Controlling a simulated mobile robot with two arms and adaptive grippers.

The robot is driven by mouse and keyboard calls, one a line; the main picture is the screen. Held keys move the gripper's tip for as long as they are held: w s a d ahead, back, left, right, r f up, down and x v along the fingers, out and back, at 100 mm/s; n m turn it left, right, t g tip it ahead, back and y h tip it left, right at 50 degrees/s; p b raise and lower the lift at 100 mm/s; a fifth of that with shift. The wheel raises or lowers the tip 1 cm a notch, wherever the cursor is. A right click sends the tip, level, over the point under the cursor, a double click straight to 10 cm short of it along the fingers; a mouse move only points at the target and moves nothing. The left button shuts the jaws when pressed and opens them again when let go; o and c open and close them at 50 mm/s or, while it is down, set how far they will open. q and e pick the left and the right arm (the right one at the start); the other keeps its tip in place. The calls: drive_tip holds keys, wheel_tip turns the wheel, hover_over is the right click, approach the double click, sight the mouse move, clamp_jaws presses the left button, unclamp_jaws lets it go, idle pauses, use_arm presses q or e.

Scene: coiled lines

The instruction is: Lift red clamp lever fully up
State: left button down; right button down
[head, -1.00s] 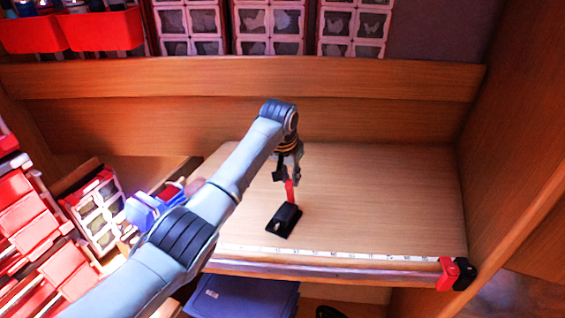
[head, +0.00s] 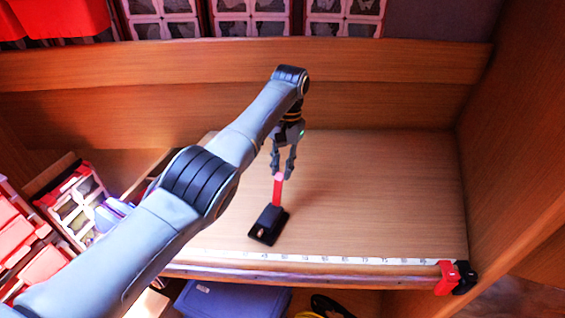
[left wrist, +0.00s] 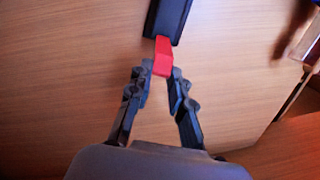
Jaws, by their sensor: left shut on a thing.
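The red clamp lever (head: 277,192) rises steeply from a black clamp base (head: 268,225) on the wooden bench top. In the left wrist view, the red lever (left wrist: 163,57) juts from the black base (left wrist: 170,18) in between my fingertips. My left gripper (head: 283,173) is above the base, shut on the lever's upper end, with its fingers pointing down. In the left wrist view, my left gripper (left wrist: 160,82) has one finger on each side of the lever's end. My right gripper is not in view.
A measuring strip (head: 320,259) runs along the bench's front edge. A red-and-black clamp (head: 452,277) sits at its right corner. A blue bin (head: 232,300) is below. Red-framed boxes (head: 75,205) stand left. The bench (head: 390,195) right of the lever is clear.

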use_arm(q)
drive_tip(key=shift+w+d, duration=0.3)
drive_tip(key=shift+d, duration=0.2)
drive_tip(key=c, duration=1.4)
unclamp_jaws()
drive_tip(key=shift+f, duration=0.1)
drive_tip(key=shift+c, duration=0.2)
drive_tip(key=shift+o, duration=1.2)
wheel_tip(320, 180, up, 8)
drive_tip(key=shift+w+a+f, duration=0.15)
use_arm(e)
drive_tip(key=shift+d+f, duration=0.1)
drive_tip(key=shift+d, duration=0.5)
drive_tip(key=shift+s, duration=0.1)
